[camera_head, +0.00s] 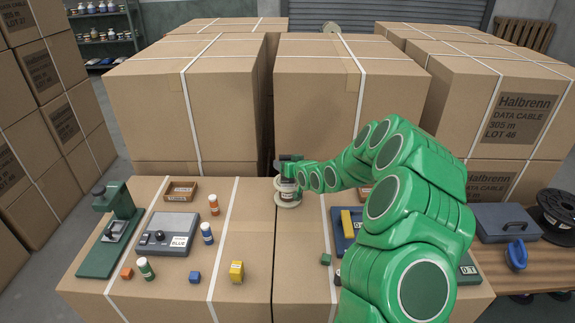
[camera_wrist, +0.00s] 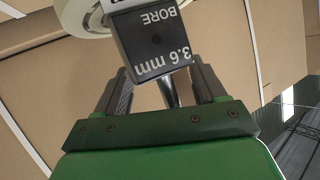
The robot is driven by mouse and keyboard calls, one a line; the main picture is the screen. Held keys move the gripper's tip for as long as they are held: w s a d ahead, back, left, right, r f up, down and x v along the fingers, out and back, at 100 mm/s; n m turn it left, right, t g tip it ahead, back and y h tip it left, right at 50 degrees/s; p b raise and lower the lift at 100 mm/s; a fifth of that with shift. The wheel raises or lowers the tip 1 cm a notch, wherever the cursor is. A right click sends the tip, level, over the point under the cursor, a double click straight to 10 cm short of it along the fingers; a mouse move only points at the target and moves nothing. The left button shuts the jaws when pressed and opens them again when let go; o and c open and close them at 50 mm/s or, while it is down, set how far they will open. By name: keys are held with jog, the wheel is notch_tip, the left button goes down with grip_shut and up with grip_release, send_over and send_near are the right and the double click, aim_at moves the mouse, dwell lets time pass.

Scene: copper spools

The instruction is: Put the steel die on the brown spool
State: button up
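My gripper (camera_wrist: 160,85) flanks a dark block, the steel die (camera_wrist: 155,42), with "BORE" and "3.6 mm" printed on its face. It appears shut on the die. In the head view my gripper (camera_head: 289,170) is at the back of the carton top. A small spool with pale flanges (camera_head: 288,202) stands right below it, and its core is mostly hidden. A pale round flange (camera_wrist: 78,20) shows beyond the die at upper left in the wrist view. I cannot tell whether the die touches the spool.
A grey scale (camera_head: 168,234), bottles (camera_head: 214,204), a wooden tray (camera_head: 181,191) and small coloured blocks (camera_head: 237,271) lie at left. A blue tray (camera_head: 338,241) is partly behind my arm. Tall cartons (camera_head: 340,110) stand close behind. A black spool (camera_head: 557,207) is far right.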

jog(key=shift+o, duration=0.4)
jog(key=shift+r, duration=0.1)
jog(key=v, duration=1.2)
jog(key=shift+r, duration=0.1)
